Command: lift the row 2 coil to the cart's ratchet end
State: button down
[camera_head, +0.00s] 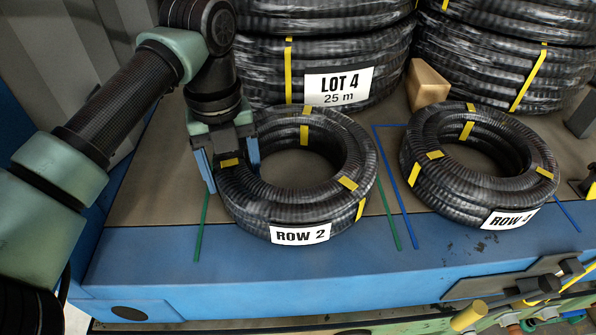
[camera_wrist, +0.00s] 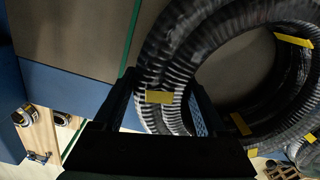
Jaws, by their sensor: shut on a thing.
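The row 2 coil (camera_head: 250,202), black corrugated hose with yellow tape bands and a white "ROW 2" label, lies flat on the brown deck, its front over the blue edge. My gripper (camera_head: 227,170) is at its left side, with one blue finger outside the coil and the other on the inner side. The jaws are shut on the coil's ring at a yellow band. The wrist view shows the coil (camera_wrist: 180,55) between the two fingers of my gripper (camera_wrist: 165,110). I cannot make out the cart's ratchet end for certain.
A second labelled coil (camera_head: 425,185) lies to the right, its label partly unclear. Large stacked coils (camera_head: 330,55) marked "LOT 4" stand close behind, with a wooden wedge (camera_head: 427,84) beside them. Green and blue lines mark the deck. Tools and a rail (camera_head: 520,290) lie at front right.

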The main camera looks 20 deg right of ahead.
jog(key=shift+w+d+r, duration=0.1)
jog(key=shift+d+r, duration=0.05)
jog(key=shift+r, duration=0.3)
jog(key=shift+r+p, duration=0.45)
jog(key=shift+r+p, duration=1.65)
jog(key=shift+r, duration=1.2)
jog(key=shift+c, duration=2.2)
grip_release()
grip_shut()
jog(key=shift+f, duration=0.1)
